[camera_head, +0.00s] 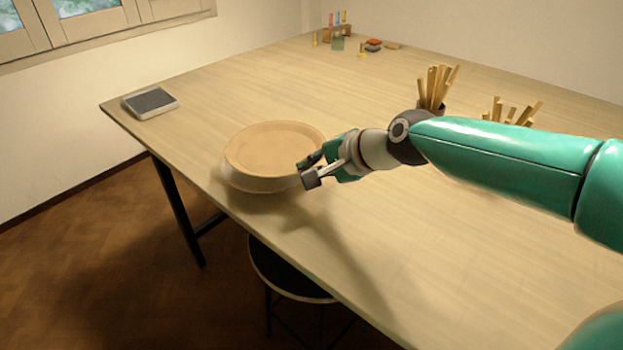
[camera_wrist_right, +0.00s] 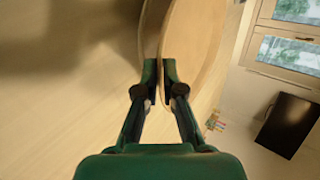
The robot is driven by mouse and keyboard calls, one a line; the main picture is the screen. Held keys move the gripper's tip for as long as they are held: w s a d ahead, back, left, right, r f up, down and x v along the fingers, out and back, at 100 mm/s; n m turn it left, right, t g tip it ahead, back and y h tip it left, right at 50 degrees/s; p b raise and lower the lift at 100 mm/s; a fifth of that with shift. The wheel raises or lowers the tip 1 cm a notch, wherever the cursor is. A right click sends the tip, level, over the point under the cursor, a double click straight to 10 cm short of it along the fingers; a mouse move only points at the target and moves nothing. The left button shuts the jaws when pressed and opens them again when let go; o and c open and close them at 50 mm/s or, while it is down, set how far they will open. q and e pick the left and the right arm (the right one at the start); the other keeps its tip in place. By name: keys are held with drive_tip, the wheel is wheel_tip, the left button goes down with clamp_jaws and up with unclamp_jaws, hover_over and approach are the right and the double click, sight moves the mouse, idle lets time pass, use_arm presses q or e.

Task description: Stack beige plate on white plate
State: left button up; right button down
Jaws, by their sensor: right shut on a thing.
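The beige plate (camera_head: 275,147) is over the white plate (camera_head: 240,183) near the table's left edge. The two look nearly level and concentric, with the pale rim of the white plate showing below. I cannot tell whether they touch. My right gripper (camera_head: 309,170) is shut on the right side of the beige plate's rim. In the right wrist view my right gripper (camera_wrist_right: 161,72) has the rim of the beige plate (camera_wrist_right: 192,40) between its fingers. The edge of the white plate (camera_wrist_right: 149,30) shows just beside it there. Most of the white plate is hidden. My left gripper is not in view.
A dark-topped flat box (camera_head: 150,102) lies at the table's far left corner. Cups of wooden sticks (camera_head: 436,88) stand behind my right arm. Small bottles and blocks (camera_head: 338,38) are at the back. A stool (camera_head: 285,275) is under the front edge. The middle table is clear.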

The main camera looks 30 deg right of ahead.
drive_tip(key=shift+w+f, duration=0.1)
drive_tip(key=shift+f, duration=0.95)
drive_tip(key=shift+f+b, duration=0.1)
drive_tip(key=shift+b, duration=0.2)
drive_tip(key=shift+f+b, duration=0.35)
drive_tip(key=shift+f, duration=0.05)
drive_tip(key=c, duration=1.3)
unclamp_jaws()
drive_tip(key=shift+r+p, duration=0.5)
drive_tip(key=v, duration=1.2)
drive_tip(key=shift+p, duration=0.3)
